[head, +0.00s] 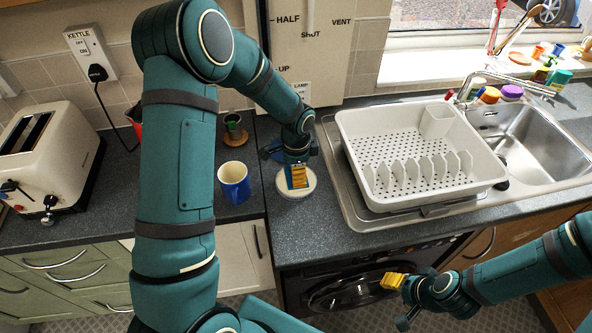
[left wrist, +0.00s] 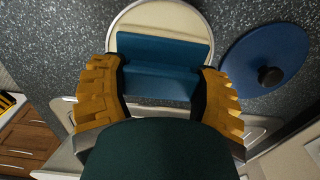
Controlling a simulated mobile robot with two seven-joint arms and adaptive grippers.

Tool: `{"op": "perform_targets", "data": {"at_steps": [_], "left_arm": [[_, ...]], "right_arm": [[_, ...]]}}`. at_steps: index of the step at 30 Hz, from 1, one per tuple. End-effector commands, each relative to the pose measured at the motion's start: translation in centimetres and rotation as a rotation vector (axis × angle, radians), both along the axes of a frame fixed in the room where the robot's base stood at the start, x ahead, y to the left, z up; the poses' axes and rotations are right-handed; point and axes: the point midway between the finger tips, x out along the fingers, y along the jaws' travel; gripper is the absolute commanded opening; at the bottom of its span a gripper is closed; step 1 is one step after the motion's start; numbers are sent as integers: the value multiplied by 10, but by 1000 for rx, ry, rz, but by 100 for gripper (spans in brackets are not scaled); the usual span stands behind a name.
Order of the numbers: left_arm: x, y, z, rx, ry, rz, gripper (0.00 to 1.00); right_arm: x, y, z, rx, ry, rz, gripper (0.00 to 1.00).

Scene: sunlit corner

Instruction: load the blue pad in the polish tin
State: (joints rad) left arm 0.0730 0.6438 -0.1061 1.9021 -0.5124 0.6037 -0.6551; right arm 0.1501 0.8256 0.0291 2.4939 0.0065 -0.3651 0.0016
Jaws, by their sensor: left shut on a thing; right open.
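The polish tin (head: 282,186) is a round, pale, shallow dish on the grey counter, left of the dish rack. It also shows in the left wrist view (left wrist: 165,14), below and beyond my fingers. My left gripper (head: 299,177) is over the tin, its yellow fingers pointing down. In the left wrist view, my left gripper (left wrist: 161,76) is shut on the blue pad (left wrist: 165,50), which overlaps the tin's middle. I cannot tell whether the pad touches the tin's bottom. My right gripper (head: 393,281) is open and empty, in front of the counter, low at the right.
A blue round lid with a dark knob (left wrist: 268,62) lies beside the tin. A blue mug (head: 234,182) stands left of the tin, with a green cup (head: 233,125) behind it. A white dish rack (head: 420,150) stands close on the right. A toaster (head: 48,160) is far left.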

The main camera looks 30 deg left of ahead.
Motion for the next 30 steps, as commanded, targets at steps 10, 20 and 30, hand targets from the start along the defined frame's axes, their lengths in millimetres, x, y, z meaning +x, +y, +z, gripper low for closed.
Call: {"op": "perform_targets", "data": {"at_steps": [10, 20, 30], "left_arm": [[-1, 0, 2, 0, 4, 0, 33], [0, 0, 27, -1, 1, -1, 33], [0, 0, 52, -1, 1, -1, 33]], "right_arm": [[0, 0, 3, 0, 0, 0, 54], [0, 0, 19, 0, 0, 0, 54], [0, 0, 35, 0, 0, 0, 54]]}}
